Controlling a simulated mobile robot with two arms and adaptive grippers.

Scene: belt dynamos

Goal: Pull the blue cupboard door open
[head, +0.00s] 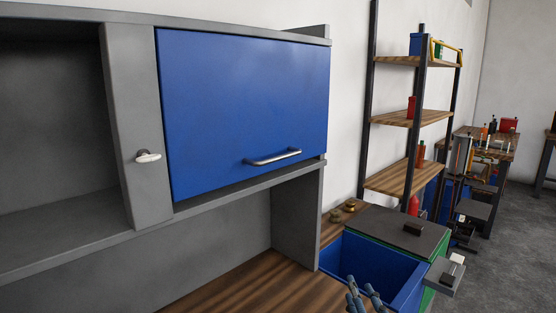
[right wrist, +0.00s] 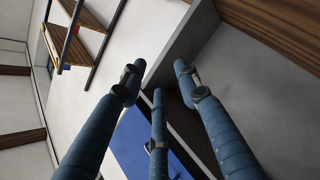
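The blue cupboard door (head: 240,100) is shut in the grey wall cupboard, left of centre in the head view. Its silver bar handle (head: 273,157) is near the lower right of the door. My right gripper (head: 363,297) shows only by its blue fingertips at the bottom edge, below and to the right of the handle and well apart from it. In the right wrist view its fingers (right wrist: 157,78) are spread, with nothing held between them. Part of the blue door (right wrist: 133,143) shows behind the fingers there; the handle cannot be made out. My left gripper is out of view.
A wooden worktop (head: 245,285) lies under the cupboard. A blue open bin or drawer (head: 365,262) and a dark-topped cabinet (head: 390,228) stand to the right. A tall shelf rack (head: 400,118) is behind them. A grey panel with a light knob (head: 148,157) is left of the door.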

